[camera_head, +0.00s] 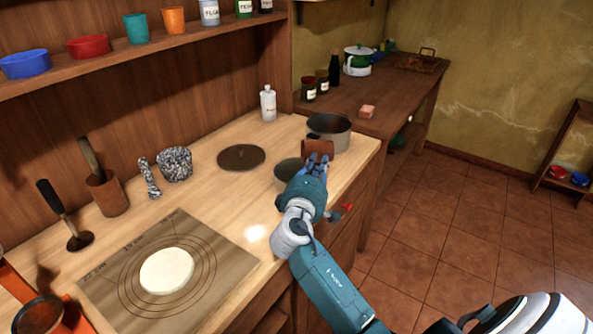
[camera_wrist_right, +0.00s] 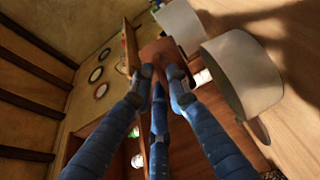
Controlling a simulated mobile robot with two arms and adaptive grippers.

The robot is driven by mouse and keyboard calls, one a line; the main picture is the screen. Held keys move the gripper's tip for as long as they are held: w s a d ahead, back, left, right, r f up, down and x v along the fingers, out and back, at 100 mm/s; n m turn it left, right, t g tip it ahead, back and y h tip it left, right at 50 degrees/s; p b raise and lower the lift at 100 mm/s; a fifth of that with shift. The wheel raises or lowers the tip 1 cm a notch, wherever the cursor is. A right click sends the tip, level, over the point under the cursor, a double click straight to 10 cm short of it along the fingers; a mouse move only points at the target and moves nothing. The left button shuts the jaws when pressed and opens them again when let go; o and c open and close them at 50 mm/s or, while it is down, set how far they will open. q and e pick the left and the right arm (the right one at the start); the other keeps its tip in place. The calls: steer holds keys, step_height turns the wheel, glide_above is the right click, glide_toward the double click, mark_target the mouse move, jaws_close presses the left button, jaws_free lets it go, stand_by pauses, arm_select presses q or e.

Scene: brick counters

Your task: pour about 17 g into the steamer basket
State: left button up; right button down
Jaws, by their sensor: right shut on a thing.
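My right gripper (camera_head: 318,162) is shut on a small reddish-brown cup-like vessel (camera_head: 317,149). It is held above the counter between two grey round pots. In the right wrist view the gripper's blue fingers (camera_wrist_right: 159,80) close on the brown vessel (camera_wrist_right: 165,50). The larger grey pot (camera_head: 330,132) stands just behind the vessel. The smaller pot (camera_head: 287,175) stands in front and is partly hidden by my gripper. I cannot tell which one is the steamer basket. The vessel's contents and exact tilt are hidden. My left gripper is not in view.
A dark round lid (camera_head: 241,157) lies left of the pots. A white bottle (camera_head: 268,104) stands behind. The counter ends right of the pots.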

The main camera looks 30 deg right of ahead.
steer(key=shift+a+r, duration=0.1)
steer(key=shift+a, duration=0.05)
steer(key=shift+w+a, duration=0.1)
steer(key=shift+n, duration=0.3)
steer(key=shift+w, duration=0.1)
stand_by(0.4)
steer(key=shift+r, duration=0.1)
